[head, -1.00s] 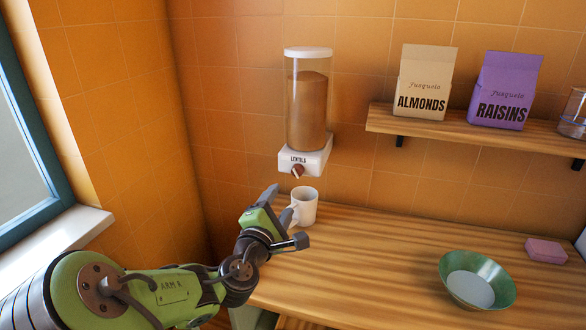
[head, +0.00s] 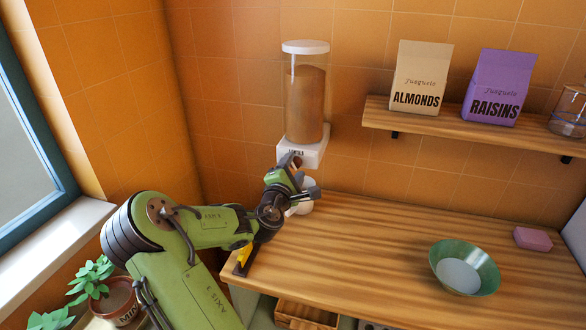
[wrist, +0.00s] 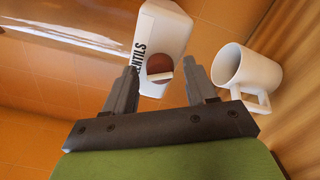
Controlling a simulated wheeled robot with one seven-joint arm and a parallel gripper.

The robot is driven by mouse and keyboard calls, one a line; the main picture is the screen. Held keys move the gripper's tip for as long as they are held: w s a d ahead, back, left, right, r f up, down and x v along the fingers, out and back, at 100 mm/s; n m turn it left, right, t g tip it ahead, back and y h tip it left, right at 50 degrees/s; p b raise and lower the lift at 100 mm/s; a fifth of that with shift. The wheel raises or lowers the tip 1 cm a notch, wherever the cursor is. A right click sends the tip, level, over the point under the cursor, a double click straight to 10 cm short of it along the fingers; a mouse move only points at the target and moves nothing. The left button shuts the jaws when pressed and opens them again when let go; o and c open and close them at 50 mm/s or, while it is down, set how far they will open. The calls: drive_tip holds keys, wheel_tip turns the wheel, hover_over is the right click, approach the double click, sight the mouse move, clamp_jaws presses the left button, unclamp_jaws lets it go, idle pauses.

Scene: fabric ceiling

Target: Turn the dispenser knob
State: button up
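The dispenser (head: 304,105) is a clear cylinder of brown lentils with a white lid and a white base, mounted on the tiled wall. Its knob (wrist: 160,69), reddish brown with a pale bar, shows on the base in the wrist view, ahead of and between my fingers. My gripper (wrist: 166,79) is open, and the fingers look short of the knob or just at it; I cannot tell if they touch. In the head view my gripper (head: 291,168) is just below the dispenser base and hides most of the knob.
A white mug (wrist: 248,72) stands on the wooden counter (head: 370,235) under the dispenser, close to my gripper. A green bowl (head: 482,262) and a pink block (head: 533,238) are at right. A shelf (head: 470,128) holds almonds and raisins bags. A potted plant (head: 118,300) is at lower left.

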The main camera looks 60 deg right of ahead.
drive_tip(key=c, duration=0.9)
drive_tip(key=m+b, duration=0.2)
drive_tip(key=shift+f+m, duration=0.25)
drive_tip(key=shift+m, duration=0.05)
drive_tip(key=shift+r+m+b, duration=0.1)
drive_tip(key=shift+m+b, duration=0.8)
drive_tip(key=shift+m, duration=0.2)
drive_tip(key=o, duration=1)
drive_tip(key=shift+r, duration=0.1)
